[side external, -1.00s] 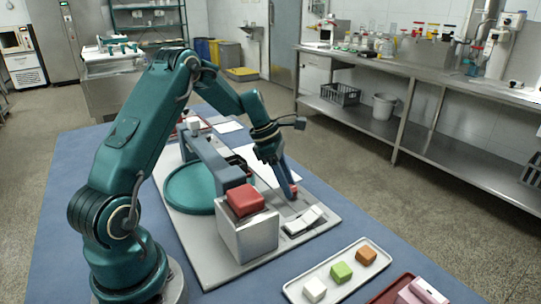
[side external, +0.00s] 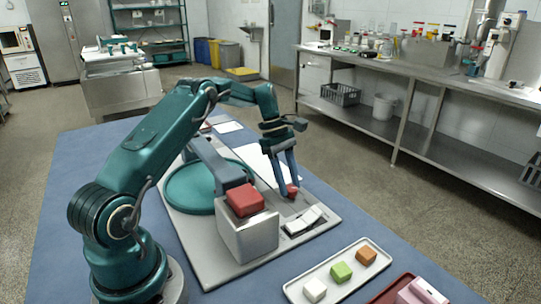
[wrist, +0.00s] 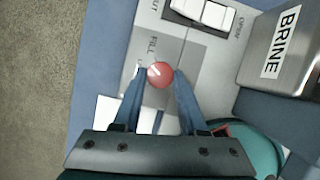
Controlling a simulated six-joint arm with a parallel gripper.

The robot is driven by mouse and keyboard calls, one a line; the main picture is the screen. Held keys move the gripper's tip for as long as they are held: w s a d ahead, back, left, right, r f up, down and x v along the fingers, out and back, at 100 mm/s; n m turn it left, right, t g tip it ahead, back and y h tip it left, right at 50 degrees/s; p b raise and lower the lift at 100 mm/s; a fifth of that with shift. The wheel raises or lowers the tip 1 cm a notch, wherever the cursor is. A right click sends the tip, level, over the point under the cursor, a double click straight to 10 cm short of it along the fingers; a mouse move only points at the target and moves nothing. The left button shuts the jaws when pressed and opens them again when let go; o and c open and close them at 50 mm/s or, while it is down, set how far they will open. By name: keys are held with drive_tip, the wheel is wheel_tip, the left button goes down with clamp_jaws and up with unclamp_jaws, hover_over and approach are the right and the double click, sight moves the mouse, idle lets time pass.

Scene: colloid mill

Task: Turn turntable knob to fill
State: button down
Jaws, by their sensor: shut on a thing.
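The turntable knob (wrist: 160,73) is round and red with a pale pointer mark, on a grey panel with the word FILL (wrist: 153,46) beside it. My gripper (wrist: 159,77) has one finger on each side of the knob and is shut on it. I cannot tell exactly where the pointer mark aims. In the side external view the knob (side external: 292,191) shows between the tips of my gripper (side external: 290,188), which points down. The teal turntable (side external: 190,187) lies to the left of it, partly behind the grey arm piece.
A white rocker switch (side external: 304,219) is close to the knob, by the OPEN label (wrist: 238,22). A metal box marked BRINE (wrist: 286,45) stands nearby, with a red block (side external: 245,200) on top. A white tray (side external: 340,272) holds white, green and orange cubes.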

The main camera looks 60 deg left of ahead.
sight(294, 191)
drive_tip(key=shift+w+m, duration=0.1)
drive_tip(key=shift+m, duration=0.6)
drive_tip(key=shift+m+g, duration=0.4)
drive_tip(key=shift+c, duration=2.3)
unclamp_jaws()
drive_tip(key=shift+r, duration=1.95)
drive_tip(key=s+a+r, duration=0.7)
drive_tip(key=s+a, duration=0.1)
drive_tip(key=shift+s, duration=0.25)
